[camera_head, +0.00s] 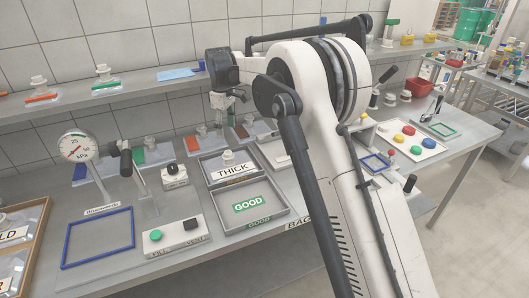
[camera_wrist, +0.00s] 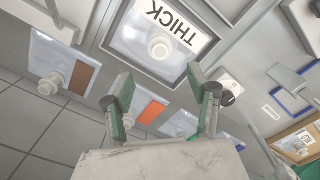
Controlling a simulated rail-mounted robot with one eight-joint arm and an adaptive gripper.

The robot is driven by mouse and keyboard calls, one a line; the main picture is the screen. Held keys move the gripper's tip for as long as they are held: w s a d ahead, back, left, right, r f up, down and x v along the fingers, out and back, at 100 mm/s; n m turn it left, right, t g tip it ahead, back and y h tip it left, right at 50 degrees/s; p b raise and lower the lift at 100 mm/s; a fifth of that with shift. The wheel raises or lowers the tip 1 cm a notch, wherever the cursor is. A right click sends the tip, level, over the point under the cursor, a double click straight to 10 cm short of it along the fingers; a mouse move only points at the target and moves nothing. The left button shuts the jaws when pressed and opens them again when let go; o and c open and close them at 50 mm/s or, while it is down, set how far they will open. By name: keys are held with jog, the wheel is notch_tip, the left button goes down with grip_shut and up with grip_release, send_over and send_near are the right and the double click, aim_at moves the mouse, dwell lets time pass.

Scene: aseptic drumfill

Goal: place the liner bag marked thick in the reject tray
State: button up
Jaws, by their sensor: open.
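A clear liner bag with a white round spout (camera_head: 228,157) lies in a grey tray behind the GOOD tray (camera_head: 283,217), with a white card reading THICK (camera_head: 233,170) at its near side. In the wrist view the THICK bag (camera_wrist: 135,38) is upside down at the top, beyond my fingertips. My gripper (camera_wrist: 160,92) is open and empty, its two green-and-grey fingers apart; in the head view it hangs behind and above the THICK bag, partly hidden by my arm. I cannot read any tray as the reject tray.
More bags with coloured strips lie along the wall; one with an orange strip (camera_wrist: 151,112) is beneath my fingers. A gauge (camera_head: 77,148), blue frame (camera_head: 98,238) and button box (camera_head: 174,236) stand to the left. A shelf (camera_head: 130,97) runs above the bench.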

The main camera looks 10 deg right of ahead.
jog(key=s+d+r+m+t, duration=0.2)
jog(key=s+d+r+m, duration=0.1)
jog(key=s+d+r, duration=0.6)
jog(key=s+d+r+m+t, duration=0.1)
jog(key=s+d+r+m, duration=0.2)
jog(key=s+d+r, duration=0.5)
jog(key=s+d+f+m+t, duration=0.1)
jog(key=s+d+f+m, duration=0.1)
jog(key=s, duration=0.7)
jog(key=s+d+f+m+t, duration=0.1)
jog(key=s+f, duration=0.3)
jog(key=s, duration=0.6)
jog(key=s+d+f+m+t, duration=0.2)
jog(key=s+d+f+m, duration=0.1)
jog(key=s, duration=0.7)
jog(key=shift+d+m, duration=0.3)
jog(key=shift+d, duration=0.1)
jog(key=shift+s+f, duration=0.1)
jog(key=shift+f, duration=0.05)
jog(key=shift+f+b, duration=1.1)
jog(key=shift+b, duration=0.05)
